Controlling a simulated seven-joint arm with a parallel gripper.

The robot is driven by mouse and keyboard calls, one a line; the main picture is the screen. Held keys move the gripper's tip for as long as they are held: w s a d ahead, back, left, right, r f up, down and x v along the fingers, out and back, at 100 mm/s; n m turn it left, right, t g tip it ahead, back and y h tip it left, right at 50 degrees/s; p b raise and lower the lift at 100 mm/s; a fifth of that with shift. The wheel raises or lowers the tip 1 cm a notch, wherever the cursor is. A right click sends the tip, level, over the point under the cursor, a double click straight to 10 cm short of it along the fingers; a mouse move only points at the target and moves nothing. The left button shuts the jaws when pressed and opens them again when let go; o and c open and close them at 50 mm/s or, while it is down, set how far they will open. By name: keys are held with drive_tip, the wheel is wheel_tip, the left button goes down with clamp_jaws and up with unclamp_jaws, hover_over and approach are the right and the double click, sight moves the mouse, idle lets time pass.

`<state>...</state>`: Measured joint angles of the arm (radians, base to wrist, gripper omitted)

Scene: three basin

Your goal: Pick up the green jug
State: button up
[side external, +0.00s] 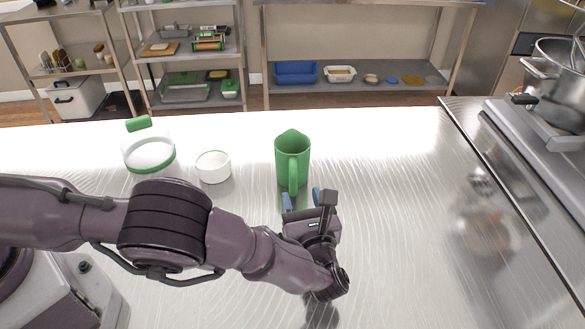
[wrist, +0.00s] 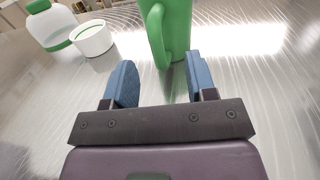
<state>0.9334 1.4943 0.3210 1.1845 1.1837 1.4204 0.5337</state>
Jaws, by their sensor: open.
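The green jug (side external: 292,153) stands upright on the shiny metal counter, with its handle facing my gripper. In the wrist view the jug (wrist: 177,30) is cut off by the top edge, and its handle hangs down just ahead of my fingers. My gripper (side external: 302,197) is open and low over the counter, on the near side of the jug. In the wrist view my blue fingertips (wrist: 160,80) are spread apart with only counter between them. The handle lies beyond the fingertips, roughly in line with the gap. I cannot tell the exact distance.
A small white bowl with a green rim (side external: 213,166) and a white container with green trim (side external: 149,150) stand left of the jug. A stove with a metal pot (side external: 556,85) is at the right. The counter (side external: 400,180) right of the jug is clear.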

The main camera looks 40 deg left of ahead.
sight(295, 182)
drive_tip(key=shift+x, duration=3)
drive_tip(key=shift+s+a+r, duration=0.1)
drive_tip(key=shift+r, duration=0.05)
clamp_jaws()
